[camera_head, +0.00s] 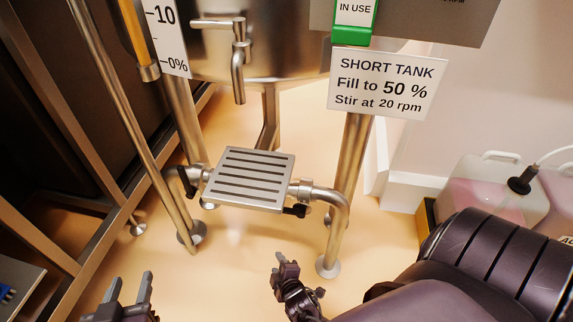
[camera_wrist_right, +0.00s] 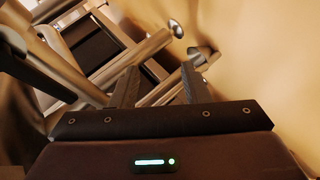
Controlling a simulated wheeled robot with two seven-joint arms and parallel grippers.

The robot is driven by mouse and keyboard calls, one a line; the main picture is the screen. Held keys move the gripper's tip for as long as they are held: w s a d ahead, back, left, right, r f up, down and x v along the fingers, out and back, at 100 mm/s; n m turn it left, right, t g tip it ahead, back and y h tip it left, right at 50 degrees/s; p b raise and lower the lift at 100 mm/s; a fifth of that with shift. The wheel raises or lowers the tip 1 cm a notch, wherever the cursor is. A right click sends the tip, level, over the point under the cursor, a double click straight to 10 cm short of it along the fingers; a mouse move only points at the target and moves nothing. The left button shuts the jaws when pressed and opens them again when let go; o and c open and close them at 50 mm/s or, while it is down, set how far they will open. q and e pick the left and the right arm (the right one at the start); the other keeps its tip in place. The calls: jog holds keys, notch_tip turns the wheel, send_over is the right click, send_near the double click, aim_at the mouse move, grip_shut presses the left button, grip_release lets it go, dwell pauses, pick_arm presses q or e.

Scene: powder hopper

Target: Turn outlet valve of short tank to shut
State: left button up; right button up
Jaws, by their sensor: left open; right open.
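The short tank (camera_head: 270,66) is a steel vessel at the top of the head view, with a sign (camera_head: 387,83) reading SHORT TANK. A steel tap (camera_head: 238,62) with a bar handle (camera_head: 213,24) sits on its front, spout pointing down. Below, a pipe (camera_head: 325,194) carries black levers at the left (camera_head: 187,182) and right (camera_head: 296,210) of a slotted plate. I cannot tell which is the outlet valve. My left gripper (camera_head: 128,290) is open and empty at the bottom left. My right gripper (camera_head: 286,270) is open below the right lever, apart from it; its fingers show in the right wrist view (camera_wrist_right: 160,88).
The slotted steel plate (camera_head: 248,179) covers the pipe's middle. Tank legs (camera_head: 349,170) and a slanted steel post (camera_head: 130,125) stand around it. A dark framed rack is at left. A container with pink liquid (camera_head: 490,185) is at right. Floor between is clear.

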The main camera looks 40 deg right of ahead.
pick_arm(q)
jog(key=shift+r+p, duration=1.4)
jog(key=shift+r, duration=0.45)
pick_arm(e)
jog(key=s+a+f+m+g+y, duration=0.1)
jog(key=s+f+g, duration=0.1)
jog(key=s, duration=0.3)
jog(key=shift+s+f, duration=0.2)
jog(key=shift+f, duration=0.5)
jog(key=shift+m, duration=0.3)
